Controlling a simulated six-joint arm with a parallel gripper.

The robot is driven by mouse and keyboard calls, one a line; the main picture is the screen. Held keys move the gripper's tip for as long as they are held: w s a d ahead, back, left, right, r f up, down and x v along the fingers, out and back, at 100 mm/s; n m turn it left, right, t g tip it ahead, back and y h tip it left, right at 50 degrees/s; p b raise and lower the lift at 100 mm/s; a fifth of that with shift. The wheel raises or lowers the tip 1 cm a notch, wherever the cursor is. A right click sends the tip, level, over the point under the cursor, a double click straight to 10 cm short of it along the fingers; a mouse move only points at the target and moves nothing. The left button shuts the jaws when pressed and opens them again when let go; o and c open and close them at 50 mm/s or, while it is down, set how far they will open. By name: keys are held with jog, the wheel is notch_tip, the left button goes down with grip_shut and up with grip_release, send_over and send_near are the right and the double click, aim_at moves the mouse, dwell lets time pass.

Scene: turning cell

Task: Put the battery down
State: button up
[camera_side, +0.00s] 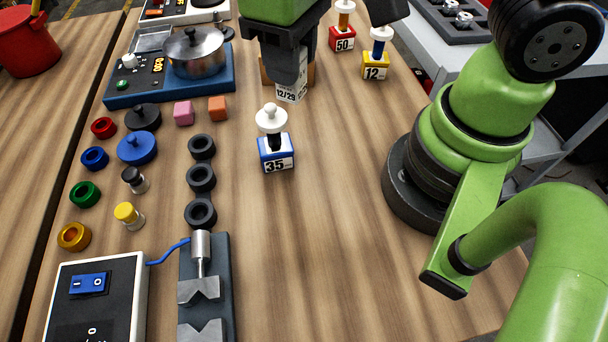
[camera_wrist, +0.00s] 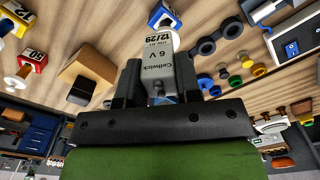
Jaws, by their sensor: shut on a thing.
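My gripper (camera_side: 288,72) points down over the middle of the wooden table and is shut on the battery. The battery (camera_side: 291,91) is a pale block with a printed label; its lower end shows below the fingers in the side view, marked 12/29. In the wrist view the battery (camera_wrist: 158,58) sits between the two dark fingers (camera_wrist: 157,85), with the label reading Cellwick 6 V. Its upper part is hidden by my gripper in the side view. I cannot tell whether its lower end touches the table.
A brown block (camera_side: 265,72) stands behind my gripper. A blue stamp marked 35 (camera_side: 276,154) stands in front. Red (camera_side: 342,38) and yellow (camera_side: 376,66) stamps stand behind right. Black rings (camera_side: 201,177), a stove with a pot (camera_side: 196,52) and a vise (camera_side: 205,290) are left.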

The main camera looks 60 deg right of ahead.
jog(key=s+a+n, duration=0.8)
jog(key=s+a, duration=0.1)
jog(key=shift+m, duration=0.3)
jog(key=f, duration=1)
jog(key=w+f, duration=0.1)
jog(key=f, duration=0.4)
jog(key=shift+a, duration=0.15)
jog(key=shift+f, duration=0.2)
jog(key=o, duration=1)
jog(key=shift+c, duration=0.2)
jog(key=shift+r, duration=0.1)
